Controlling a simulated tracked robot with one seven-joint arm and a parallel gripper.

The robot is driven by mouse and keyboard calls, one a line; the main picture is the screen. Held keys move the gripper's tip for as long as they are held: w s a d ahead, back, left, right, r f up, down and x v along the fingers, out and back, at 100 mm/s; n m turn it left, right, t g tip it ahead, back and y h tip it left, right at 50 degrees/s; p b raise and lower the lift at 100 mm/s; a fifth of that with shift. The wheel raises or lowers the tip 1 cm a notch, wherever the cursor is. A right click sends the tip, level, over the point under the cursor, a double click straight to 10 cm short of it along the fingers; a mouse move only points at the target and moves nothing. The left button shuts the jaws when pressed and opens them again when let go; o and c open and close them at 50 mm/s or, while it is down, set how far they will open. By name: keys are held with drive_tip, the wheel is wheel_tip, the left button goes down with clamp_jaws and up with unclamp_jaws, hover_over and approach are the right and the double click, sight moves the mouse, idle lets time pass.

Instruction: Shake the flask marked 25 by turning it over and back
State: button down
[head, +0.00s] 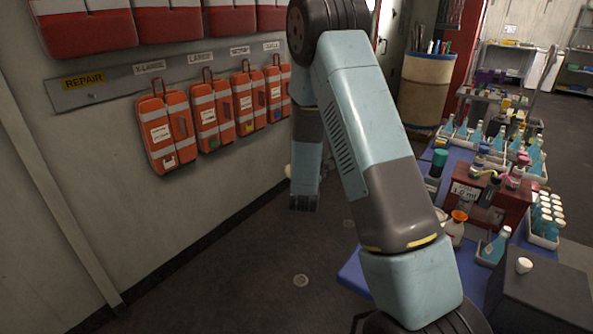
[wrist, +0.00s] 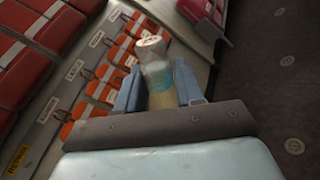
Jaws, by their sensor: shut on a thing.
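The capped end points away from the gripper's palm. I cannot read a mark on the flask, so I cannot tell whether it bears 25. In the head view my arm hides most of the gripper and the flask.
A blue table (head: 462,160) at the right carries several bottles, racks and a red box (head: 483,200). A drum (head: 425,90) stands behind it. The floor (head: 250,285) between wall and table is clear.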

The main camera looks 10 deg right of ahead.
drive_tip(key=m, duration=0.6)
drive_tip(key=shift+m, duration=0.4)
drive_tip(key=m, duration=0.4)
drive_tip(key=shift+m, duration=0.4)
drive_tip(key=m, duration=0.3)
drive_tip(key=n, duration=1.4)
drive_tip(key=shift+n, duration=0.3)
